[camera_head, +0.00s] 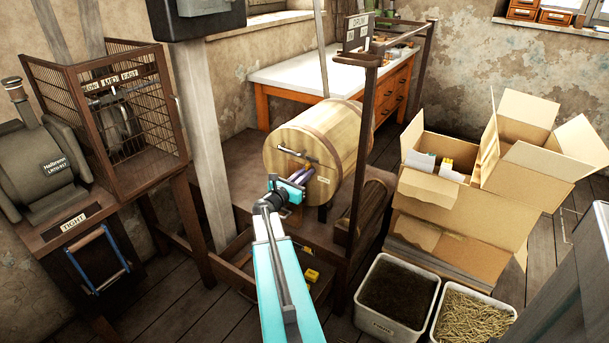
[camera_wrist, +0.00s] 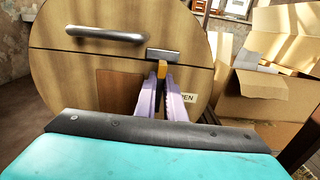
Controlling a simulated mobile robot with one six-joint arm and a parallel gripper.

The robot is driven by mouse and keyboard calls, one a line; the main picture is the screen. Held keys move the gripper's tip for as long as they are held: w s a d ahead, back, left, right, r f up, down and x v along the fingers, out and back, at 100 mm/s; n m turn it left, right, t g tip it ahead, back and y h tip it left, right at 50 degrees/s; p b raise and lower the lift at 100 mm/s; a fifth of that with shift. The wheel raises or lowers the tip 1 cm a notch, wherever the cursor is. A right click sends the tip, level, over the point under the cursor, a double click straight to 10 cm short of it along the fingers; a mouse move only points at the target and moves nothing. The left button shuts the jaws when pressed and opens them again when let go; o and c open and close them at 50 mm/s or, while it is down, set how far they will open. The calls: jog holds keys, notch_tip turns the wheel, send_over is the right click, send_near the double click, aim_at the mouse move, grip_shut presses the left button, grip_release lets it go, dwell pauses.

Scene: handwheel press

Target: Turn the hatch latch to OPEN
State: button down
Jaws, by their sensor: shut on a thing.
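The wooden drum (camera_head: 345,135) lies on its side in a dark frame, its round front face toward me. The hatch in that face carries a grey bar handle (camera_wrist: 105,33). To the right of the handle, a small grey metal piece (camera_wrist: 164,54) sits above an orange latch tab (camera_wrist: 160,66). My gripper (camera_wrist: 163,80) reaches the face with its two pale purple fingers shut on the orange tab. A white label (camera_wrist: 188,97), partly hidden by the right finger, shows the letters "PEN". In the head view my gripper (camera_head: 303,173) covers the latch.
Open cardboard boxes (camera_head: 455,205) stand right of the drum. Bins of dark soil (camera_head: 397,296) and straw (camera_head: 470,320) are on the floor in front of them. A frame post (camera_head: 362,150) and a grey column (camera_head: 203,140) flank the drum. A caged machine (camera_head: 120,115) stands left.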

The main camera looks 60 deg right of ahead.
jog(key=shift+f+m+b, duration=0.15)
jog(key=shift+m+b, duration=0.15)
jog(key=shift+b, duration=0.15)
jog(key=shift+s+f+m+b, duration=0.2)
jog(key=shift+m+b, duration=2.65)
jog(key=shift+b, duration=1)
jog(key=shift+s+f+m+b, duration=0.15)
jog(key=shift+s+m+b, duration=0.05)
jog(key=shift+m+b, duration=3.15)
jog(key=shift+s+f+m+b, duration=0.2)
jog(key=shift+m+b, duration=2.2)
jog(key=shift+b, duration=1.9)
jog(key=shift+r, duration=0.1)
jog(key=c, duration=1.8)
grip_release()
jog(key=shift+c, duration=0.2)
